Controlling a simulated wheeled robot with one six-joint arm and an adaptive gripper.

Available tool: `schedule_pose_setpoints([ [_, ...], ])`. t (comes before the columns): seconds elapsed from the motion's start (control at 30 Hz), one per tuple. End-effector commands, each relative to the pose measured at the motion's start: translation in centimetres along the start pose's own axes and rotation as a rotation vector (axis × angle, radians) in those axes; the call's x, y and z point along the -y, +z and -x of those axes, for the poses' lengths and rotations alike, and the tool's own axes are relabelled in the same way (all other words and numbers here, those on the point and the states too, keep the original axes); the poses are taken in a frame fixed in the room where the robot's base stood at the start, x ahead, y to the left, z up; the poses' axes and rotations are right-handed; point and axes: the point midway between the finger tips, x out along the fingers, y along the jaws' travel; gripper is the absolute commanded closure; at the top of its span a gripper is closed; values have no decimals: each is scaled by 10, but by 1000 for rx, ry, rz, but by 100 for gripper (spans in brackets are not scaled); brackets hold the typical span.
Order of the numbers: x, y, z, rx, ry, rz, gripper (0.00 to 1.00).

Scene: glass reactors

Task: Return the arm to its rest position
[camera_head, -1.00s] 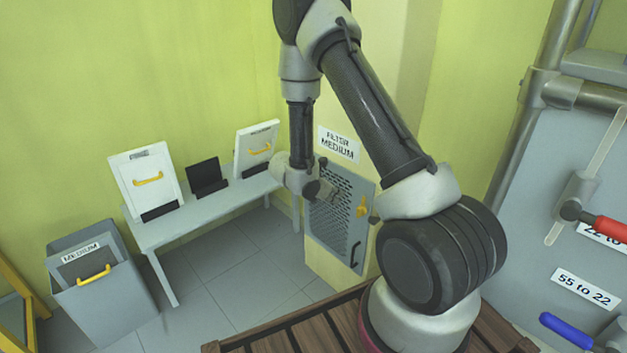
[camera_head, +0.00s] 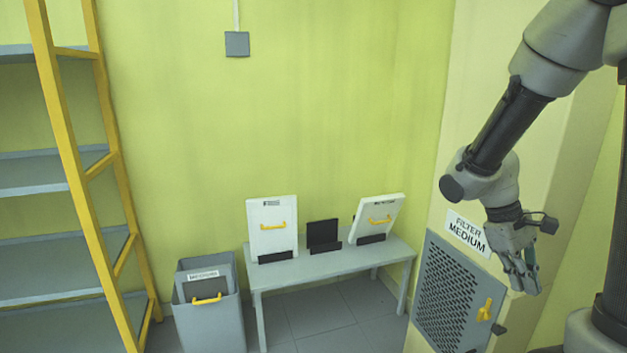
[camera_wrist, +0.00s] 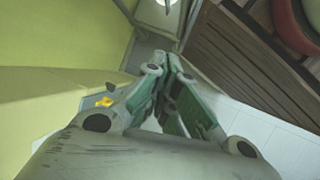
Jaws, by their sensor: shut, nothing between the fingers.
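My arm (camera_head: 515,120) reaches in from the upper right of the head view, bent down at the wrist. My gripper (camera_head: 526,285) hangs fingers down at the right, in front of the filter housing, and looks empty. In the wrist view my gripper (camera_wrist: 178,70) has its green-padded fingers brought together at the tips, with nothing between them.
The filter housing's perforated door (camera_head: 450,300) with a yellow latch (camera_head: 485,310) is close to my gripper. A grey bench (camera_head: 330,262) holds two white panels and a black one. A grey bin (camera_head: 208,325) and yellow-framed shelving (camera_head: 75,170) stand left.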

Motion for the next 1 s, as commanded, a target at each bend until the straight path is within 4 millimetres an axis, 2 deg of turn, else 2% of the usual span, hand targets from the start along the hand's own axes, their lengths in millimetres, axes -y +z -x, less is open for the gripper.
schedule_pose_setpoints([
  [0.03,8,14,15,-66,-41,-71,100],
  [0.1,21,29,32,-151,-104,-157,100],
  [0.3,52,66,76,-416,-249,-335,100],
  [0.5,56,94,111,-637,-261,-405,100],
  [0.7,52,108,125,-728,-241,-427,100],
  [1.0,51,109,126,-730,-240,-429,100],
])
